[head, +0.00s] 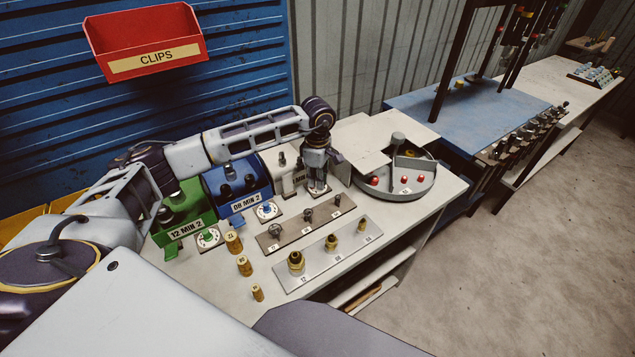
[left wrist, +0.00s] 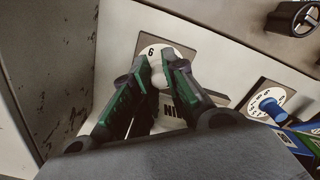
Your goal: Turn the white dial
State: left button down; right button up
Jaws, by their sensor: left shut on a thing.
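The white dial (left wrist: 155,77) is a small white knob on a round white scale plate; a "6" shows on the scale in the left wrist view. My left gripper (left wrist: 157,70) is shut on the knob, one green-lined finger on each side. The fingers hide most of the knob and part of the scale. In the head view my left gripper (head: 318,182) points down over the dial's spot beside the white machine (head: 284,168), and the knob is hidden there. My right gripper is not in view.
A blue dial (head: 267,210) and a green dial (head: 209,237) sit left of my gripper. The blue machine (head: 236,187) and green machine (head: 185,212) stand behind them. Racks with fittings (head: 327,250) lie in front. A round grey tray (head: 410,183) is close on the right.

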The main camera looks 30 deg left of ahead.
pick_arm(q)
jog(key=shift+m+b, duration=0.6)
jog(key=shift+m, duration=0.8)
jog(key=shift+b, duration=0.3)
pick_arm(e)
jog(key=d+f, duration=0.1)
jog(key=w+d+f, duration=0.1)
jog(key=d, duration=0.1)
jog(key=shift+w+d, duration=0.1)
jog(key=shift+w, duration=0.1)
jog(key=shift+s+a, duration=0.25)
pick_arm(q)
jog(key=c, duration=1.7)
grip_release()
jog(key=shift+o, duration=0.2)
